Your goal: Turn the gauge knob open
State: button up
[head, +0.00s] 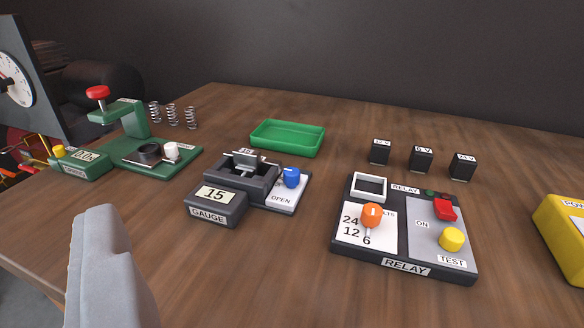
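The gauge station sits mid-table. Its dark display box (216,204) reads 15 and is labelled GAUGE. Its blue knob (291,178) with a pale pointer mark stands on a white plate (282,198) printed OPEN. Behind the display, a dark block (241,180) has a slot with a grey piece in it. My gripper (103,265) shows only as one large grey finger at the lower left, nearer than the gauge and well apart from the knob. The other finger is not visible, so its opening cannot be judged.
The relay panel (405,266) with an orange dial and a yellow button stands to the right. Three black blocks (421,159) are behind it. A green tray (288,138) lies behind the gauge. A green spring tester (150,155) is at left. Wooden tabletop in front is clear.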

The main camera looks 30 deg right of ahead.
jog(key=w+d+r+m+g+h, duration=0.1)
jog(key=w+d+r+m+g, duration=0.1)
jog(key=w+d+m+g, duration=0.4)
notch_tip(320, 180, up, 2)
jog(key=m+g+y, duration=0.1)
jog(key=m+g, duration=1)
jog(key=m, duration=0.8)
send_over(291, 171)
notch_tip(291, 171, down, 17)
jog(key=shift+f, duration=0.1)
grip_shut()
